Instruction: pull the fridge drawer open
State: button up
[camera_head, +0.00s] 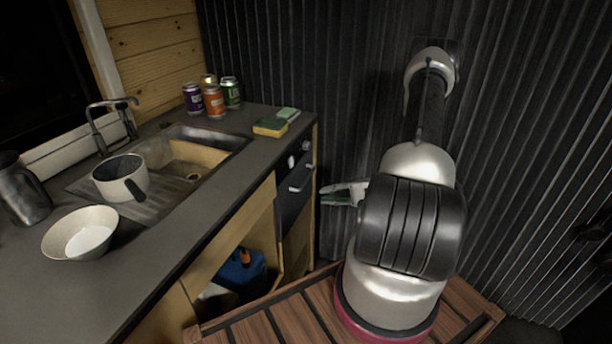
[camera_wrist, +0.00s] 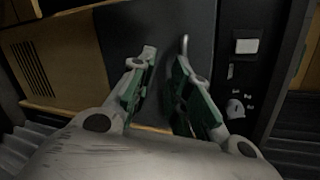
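The fridge drawer has a dark front (camera_head: 291,204) below the counter's right end and looks shut. Its short silver handle (camera_head: 301,184) sticks out near the top. My gripper (camera_head: 323,194) is to the right of the handle, with its fingers pointing left at the drawer and a small gap between. In the wrist view the drawer front (camera_wrist: 155,25) fills the upper middle. There my gripper (camera_wrist: 165,58) is open with green pads and nothing between them. The handle (camera_wrist: 185,42) shows just beyond the right fingertip, partly hidden by it.
A control panel with a knob (camera_wrist: 236,109) adjoins the drawer front. An open cupboard (camera_head: 232,285) with a blue container (camera_head: 240,272) is to the left. The counter (camera_head: 215,175) holds a sink, mug, bowl, cans and sponges. A corrugated dark wall (camera_head: 320,60) stands behind my arm.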

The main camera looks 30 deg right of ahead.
jog(key=n+t+h, duration=0.1)
jog(key=t, duration=0.1)
send_near(308, 178)
jog(key=w+f, duration=0.2)
jog(key=shift+n, duration=0.9)
jog(key=x, duration=0.5)
jog(key=r+x, duration=0.1)
jog(key=x, duration=0.2)
jog(key=shift+w+a, duration=0.2)
jog(key=shift+a, duration=0.15)
grip_shut()
